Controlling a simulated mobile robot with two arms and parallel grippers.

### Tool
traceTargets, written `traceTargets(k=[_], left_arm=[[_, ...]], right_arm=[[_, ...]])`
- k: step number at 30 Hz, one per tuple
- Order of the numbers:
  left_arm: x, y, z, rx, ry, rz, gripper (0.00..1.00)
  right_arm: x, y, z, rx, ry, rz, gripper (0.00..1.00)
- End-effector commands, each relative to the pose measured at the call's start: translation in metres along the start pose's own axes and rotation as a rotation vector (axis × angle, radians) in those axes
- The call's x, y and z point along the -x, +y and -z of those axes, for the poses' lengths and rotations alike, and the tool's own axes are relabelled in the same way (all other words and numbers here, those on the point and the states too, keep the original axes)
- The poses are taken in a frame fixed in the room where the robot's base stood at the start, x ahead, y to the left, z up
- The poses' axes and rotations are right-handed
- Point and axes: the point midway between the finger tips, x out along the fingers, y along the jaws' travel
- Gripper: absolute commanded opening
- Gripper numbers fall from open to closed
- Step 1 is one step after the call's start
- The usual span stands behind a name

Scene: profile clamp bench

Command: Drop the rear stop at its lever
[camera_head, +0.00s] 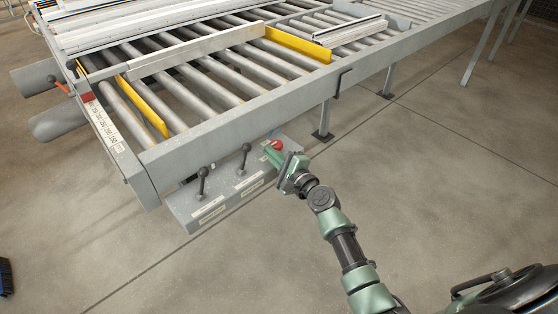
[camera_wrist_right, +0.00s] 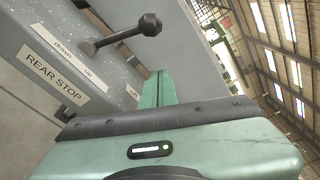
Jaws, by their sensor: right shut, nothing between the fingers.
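The grey control box (camera_head: 225,195) on the front of the roller table has two dark levers with ball knobs. The lever (camera_head: 244,158) nearer my right gripper stands up in the head view. The right wrist view shows a ball-ended lever (camera_wrist_right: 122,34) beside a label (camera_wrist_right: 54,77) reading REAR STOP, with "down" and "up" marked near it. My right gripper (camera_head: 269,151) is shut and empty, to the right of that lever and apart from it; its green fingers (camera_wrist_right: 158,90) show in the wrist view. My left gripper is not in view.
The other lever (camera_head: 202,182) stands farther left on the box. A red button (camera_head: 277,144) sits at its right end, close behind my gripper. Yellow plates (camera_head: 298,44) and (camera_head: 146,107) stand among the rollers. Open floor lies in front.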

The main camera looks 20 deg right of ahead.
Motion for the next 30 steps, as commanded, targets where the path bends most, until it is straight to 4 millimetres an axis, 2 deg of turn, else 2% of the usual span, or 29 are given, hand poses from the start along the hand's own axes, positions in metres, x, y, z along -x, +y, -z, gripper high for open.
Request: traceTargets(k=[3,5,6,12,30], left_arm=[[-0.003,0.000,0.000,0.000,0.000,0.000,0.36],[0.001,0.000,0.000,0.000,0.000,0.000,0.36],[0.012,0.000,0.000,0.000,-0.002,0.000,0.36],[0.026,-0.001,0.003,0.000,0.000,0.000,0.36],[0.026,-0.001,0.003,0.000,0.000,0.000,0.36]], right_arm=[[-0.027,0.000,0.000,-0.001,-0.001,0.000,0.00],[-0.034,-0.001,-0.004,-0.001,-0.001,-0.001,0.00],[-0.028,-0.004,-0.014,-0.003,-0.001,-0.003,0.00],[-0.020,-0.002,-0.034,-0.003,-0.001,-0.001,0.00],[-0.018,0.001,-0.039,0.016,0.000,0.002,0.00]])
